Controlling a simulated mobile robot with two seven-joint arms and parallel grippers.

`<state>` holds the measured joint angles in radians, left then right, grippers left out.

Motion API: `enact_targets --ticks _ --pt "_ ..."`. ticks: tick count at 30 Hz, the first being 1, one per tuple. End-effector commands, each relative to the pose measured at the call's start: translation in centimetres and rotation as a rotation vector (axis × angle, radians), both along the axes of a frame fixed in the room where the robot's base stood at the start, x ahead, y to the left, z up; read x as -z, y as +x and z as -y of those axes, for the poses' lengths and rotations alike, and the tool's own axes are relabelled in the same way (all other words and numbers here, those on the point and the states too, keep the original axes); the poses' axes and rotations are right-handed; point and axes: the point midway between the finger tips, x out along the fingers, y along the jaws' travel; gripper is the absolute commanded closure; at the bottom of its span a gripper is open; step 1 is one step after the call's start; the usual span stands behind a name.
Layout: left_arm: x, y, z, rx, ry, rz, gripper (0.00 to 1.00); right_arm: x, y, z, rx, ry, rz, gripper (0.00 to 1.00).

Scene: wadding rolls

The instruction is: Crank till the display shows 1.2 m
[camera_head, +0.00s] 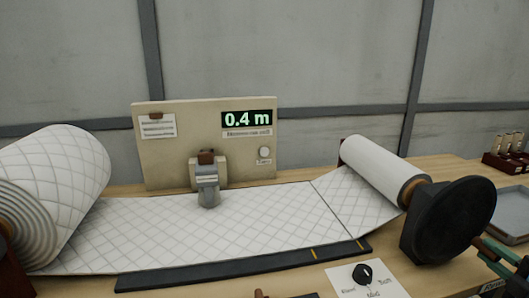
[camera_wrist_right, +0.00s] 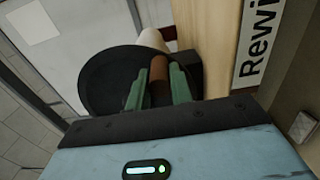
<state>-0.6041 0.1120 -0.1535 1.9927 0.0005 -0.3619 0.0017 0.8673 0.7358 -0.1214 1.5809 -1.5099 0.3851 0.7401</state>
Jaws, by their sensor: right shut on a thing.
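The display (camera_head: 247,118) on the beige panel reads 0.4 m in green. The quilted white wadding runs from the big roll (camera_head: 68,180) on the left to the smaller take-up roll (camera_head: 378,172) on the right. A large dark crank disc (camera_head: 450,222) sits at the near end of the take-up roll. My right gripper (camera_head: 500,258), with green fingers, is at the disc's right side. In the right wrist view its fingers are shut on the brown crank handle (camera_wrist_right: 160,68), in front of the dark disc (camera_wrist_right: 105,85). My left gripper is not in view.
A black knob (camera_head: 363,273) sits on a white labelled plate at the front. A grey counter unit (camera_head: 207,185) stands over the wadding. A dark strip (camera_head: 240,265) runs along its front edge. A grey tray (camera_head: 513,212) and a dark red rack (camera_head: 508,160) stand at the right.

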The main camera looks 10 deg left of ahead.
Motion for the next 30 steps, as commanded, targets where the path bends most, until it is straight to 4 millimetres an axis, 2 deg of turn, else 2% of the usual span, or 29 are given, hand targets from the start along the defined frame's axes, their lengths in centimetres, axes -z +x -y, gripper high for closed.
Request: enact_targets --ticks 6,12,24,30 --pt "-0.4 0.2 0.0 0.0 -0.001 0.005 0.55 1.5 -0.6 -1.5 -0.006 0.004 0.001 0.93" --pt "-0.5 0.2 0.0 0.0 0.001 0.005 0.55 1.7 -0.6 -1.7 -0.005 0.002 0.001 0.93" --pt "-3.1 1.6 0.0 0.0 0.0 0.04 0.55 2.8 -2.0 -4.9 -0.005 0.004 0.004 0.93" --pt "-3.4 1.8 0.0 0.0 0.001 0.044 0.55 3.3 -2.2 -5.6 -0.004 0.001 0.005 0.93"
